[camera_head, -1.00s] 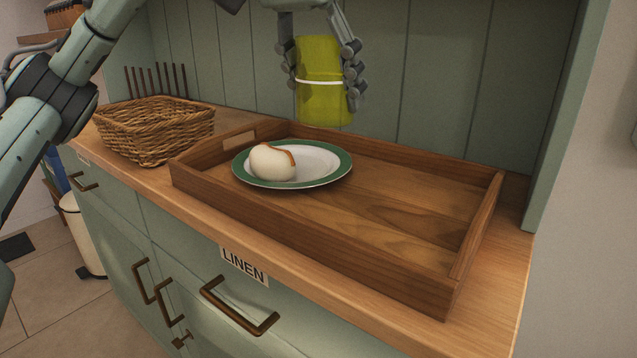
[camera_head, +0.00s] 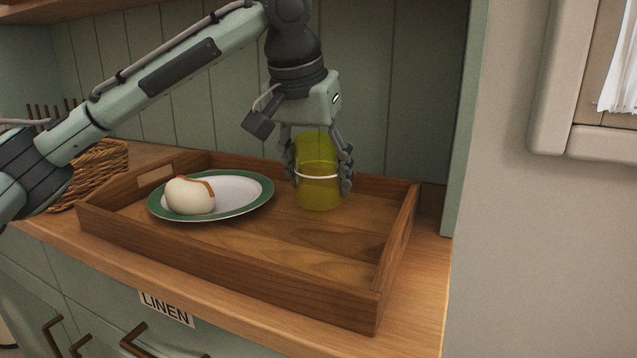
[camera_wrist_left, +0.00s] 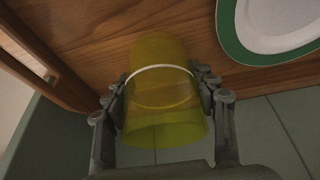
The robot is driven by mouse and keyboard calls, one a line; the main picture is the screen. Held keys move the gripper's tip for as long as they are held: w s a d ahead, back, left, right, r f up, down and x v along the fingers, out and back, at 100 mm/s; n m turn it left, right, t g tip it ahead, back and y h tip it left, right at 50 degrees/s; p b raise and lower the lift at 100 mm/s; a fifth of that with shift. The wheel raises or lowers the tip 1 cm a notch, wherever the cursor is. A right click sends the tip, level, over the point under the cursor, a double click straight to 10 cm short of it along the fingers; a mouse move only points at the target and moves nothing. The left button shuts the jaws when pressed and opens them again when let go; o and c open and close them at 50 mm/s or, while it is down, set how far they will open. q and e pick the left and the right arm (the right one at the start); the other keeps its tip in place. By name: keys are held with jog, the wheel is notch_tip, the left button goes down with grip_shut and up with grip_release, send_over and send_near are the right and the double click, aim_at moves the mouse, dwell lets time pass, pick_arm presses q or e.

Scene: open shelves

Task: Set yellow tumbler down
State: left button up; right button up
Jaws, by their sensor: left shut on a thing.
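The yellow tumbler (camera_head: 318,190) is see-through, with a white band around it. My left gripper (camera_head: 319,172) is shut on it from above, one finger on each side. The tumbler is upright, inside the wooden tray (camera_head: 235,262), to the right of the plate. Its bottom is at or just above the tray floor; I cannot tell whether it touches. In the left wrist view the tumbler (camera_wrist_left: 160,92) sits between the fingers of my left gripper (camera_wrist_left: 165,95), with the tray's wood beyond it. My right gripper is not in view.
A green-rimmed white plate (camera_head: 250,193) holding an egg-like white and brown item (camera_head: 190,196) is on the tray's left. A wicker basket (camera_head: 100,172) stands left of the tray. The tray's right and front floor is clear. A panelled back wall (camera_head: 395,90) rises close behind.

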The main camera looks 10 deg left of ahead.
pick_arm(q)
jog(key=shift+f, duration=0.55)
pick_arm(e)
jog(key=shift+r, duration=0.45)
pick_arm(q)
jog(key=shift+f, duration=0.1)
jog(key=o, duration=1.3)
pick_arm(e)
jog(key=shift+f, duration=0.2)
